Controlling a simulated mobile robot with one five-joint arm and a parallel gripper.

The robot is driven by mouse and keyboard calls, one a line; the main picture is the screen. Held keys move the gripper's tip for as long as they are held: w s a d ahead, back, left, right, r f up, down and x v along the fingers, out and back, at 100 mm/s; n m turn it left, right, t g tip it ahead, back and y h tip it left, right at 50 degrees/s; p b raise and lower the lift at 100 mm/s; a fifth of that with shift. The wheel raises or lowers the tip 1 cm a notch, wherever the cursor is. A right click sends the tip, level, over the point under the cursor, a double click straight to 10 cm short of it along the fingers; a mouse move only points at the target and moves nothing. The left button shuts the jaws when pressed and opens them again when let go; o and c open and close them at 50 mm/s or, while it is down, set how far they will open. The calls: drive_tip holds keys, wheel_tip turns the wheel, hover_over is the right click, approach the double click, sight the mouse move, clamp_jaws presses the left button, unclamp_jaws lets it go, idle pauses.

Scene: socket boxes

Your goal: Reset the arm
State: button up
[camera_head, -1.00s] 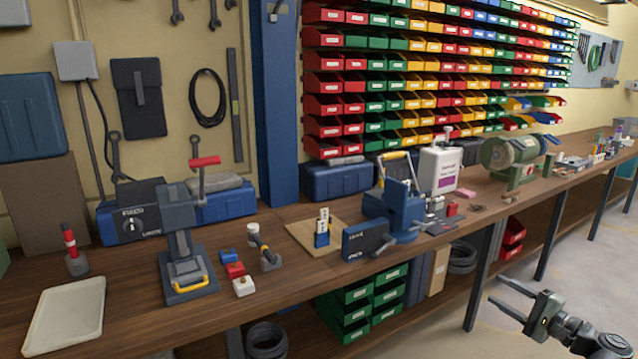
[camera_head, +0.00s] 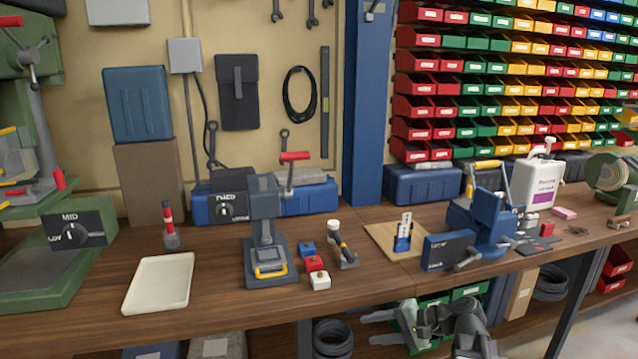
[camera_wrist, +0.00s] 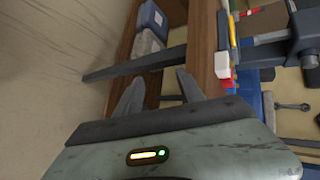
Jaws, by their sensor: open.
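My gripper (camera_head: 388,328) is at the bottom right of the head view, in front of the bench's front edge and below the bench top. Its two fingers point left and stand apart with nothing between them. In the wrist view my gripper (camera_wrist: 158,92) also shows both fingers spread and empty. The wrist view is turned sideways, with the bench edge and a bench leg beyond the fingers.
The wooden bench (camera_head: 220,268) holds a press (camera_head: 266,235), a white tray (camera_head: 158,282), small blocks (camera_head: 314,264), a blue vise (camera_head: 490,222) and a green machine (camera_head: 30,220). Green bins (camera_head: 466,293) sit under the bench near my arm. Floor shows at lower right.

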drive_tip(key=s+a+f+n+g+h, duration=0.35)
drive_tip(key=a+f, duration=0.25)
drive_tip(key=a, duration=0.2)
drive_tip(key=s+d+f+n+g+h, duration=0.1)
drive_tip(key=s+f+n+h, duration=0.1)
drive_tip(key=s+f+h, duration=0.25)
drive_tip(key=d+f+n+h, duration=0.1)
drive_tip(key=d+h, duration=0.2)
drive_tip(key=d, duration=0.4)
wheel_tip(320, 180, up, 19)
drive_tip(key=p, duration=1.9)
drive_tip(key=shift+s+d+r+p, duration=0.15)
drive_tip(key=shift+d+r+p, duration=0.05)
drive_tip(key=shift+d+p, duration=0.25)
drive_tip(key=shift+o, duration=0.4)
